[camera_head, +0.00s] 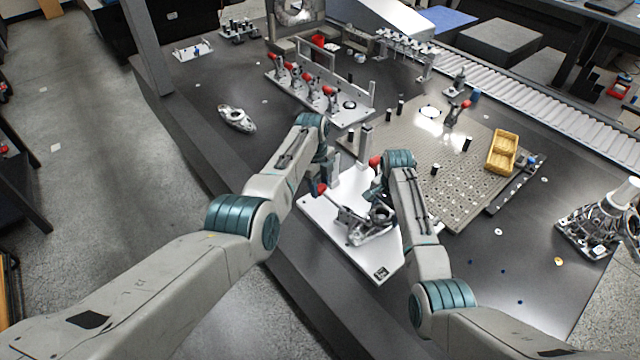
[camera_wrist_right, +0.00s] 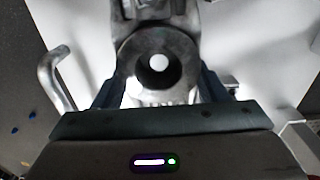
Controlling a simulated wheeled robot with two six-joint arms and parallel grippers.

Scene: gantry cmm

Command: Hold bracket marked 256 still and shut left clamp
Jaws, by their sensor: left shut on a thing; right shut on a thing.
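A grey metal bracket (camera_head: 366,228) sits on a white fixture plate (camera_head: 345,256); no number on it can be read. My right gripper (camera_head: 381,194) is shut on the bracket from above, partly hidden by its own arm. In the right wrist view the bracket's round bored boss (camera_wrist_right: 158,50) is between the two fingers (camera_wrist_right: 160,88). My left gripper (camera_head: 320,182) is shut on the left clamp's red handle (camera_head: 321,189), at the plate's left side. The left clamp's arm angle cannot be made out clearly. A second red handle (camera_head: 375,162) shows behind my right wrist.
A perforated plate (camera_head: 455,185) with black posts and a yellow bin (camera_head: 502,150) lies to the right. A rack with several red-handled clamps (camera_head: 315,90) stands behind. A loose metal part (camera_head: 237,119) lies at the left. A bent metal rod (camera_wrist_right: 55,75) is beside the right gripper.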

